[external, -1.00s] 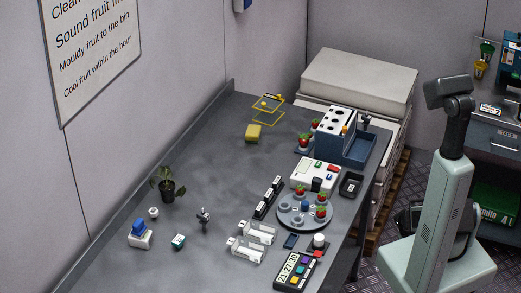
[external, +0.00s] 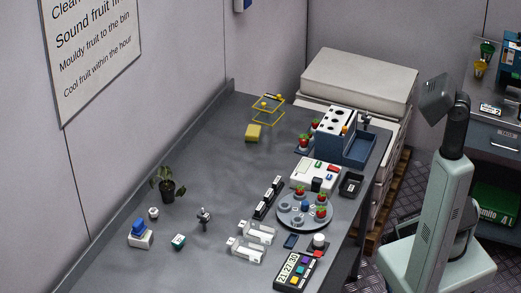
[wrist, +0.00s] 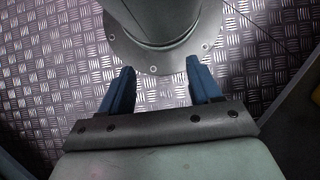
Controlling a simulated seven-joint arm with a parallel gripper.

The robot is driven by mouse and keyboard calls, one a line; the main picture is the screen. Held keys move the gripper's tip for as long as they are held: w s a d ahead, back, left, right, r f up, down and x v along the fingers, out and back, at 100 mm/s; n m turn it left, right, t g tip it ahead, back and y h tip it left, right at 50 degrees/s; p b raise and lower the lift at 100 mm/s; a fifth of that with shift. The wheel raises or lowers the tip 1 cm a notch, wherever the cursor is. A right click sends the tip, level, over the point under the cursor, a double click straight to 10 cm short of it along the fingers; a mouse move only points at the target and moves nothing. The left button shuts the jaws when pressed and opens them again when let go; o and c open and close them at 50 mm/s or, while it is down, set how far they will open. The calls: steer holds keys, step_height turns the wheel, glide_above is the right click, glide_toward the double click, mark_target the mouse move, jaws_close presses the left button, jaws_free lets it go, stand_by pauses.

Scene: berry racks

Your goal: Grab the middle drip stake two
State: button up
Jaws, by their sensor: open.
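A narrow black rack (external: 268,197) with several small dark and white pieces stands on the bench, left of the round grey tray. I cannot tell at this size whether these pieces are drip stakes, or which would be the middle one. A small grey upright piece (external: 204,215) stands alone farther left. My gripper (wrist: 159,70) shows in the wrist view with its two blue fingers apart and nothing between them. It faces the metal floor and my base, away from the bench. The external view does not clearly show the fingers.
The round tray (external: 305,226) holds red berries and ring-shaped holders. A white device (external: 315,175), a blue-and-white rack (external: 336,128), clear boxes (external: 246,250) and a timer panel (external: 294,277) crowd the bench's right side. A potted plant (external: 167,187) stands left.

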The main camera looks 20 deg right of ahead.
stand_by(0.4)
steer(key=shift+c, duration=0.5)
steer(key=shift+w, duration=0.1)
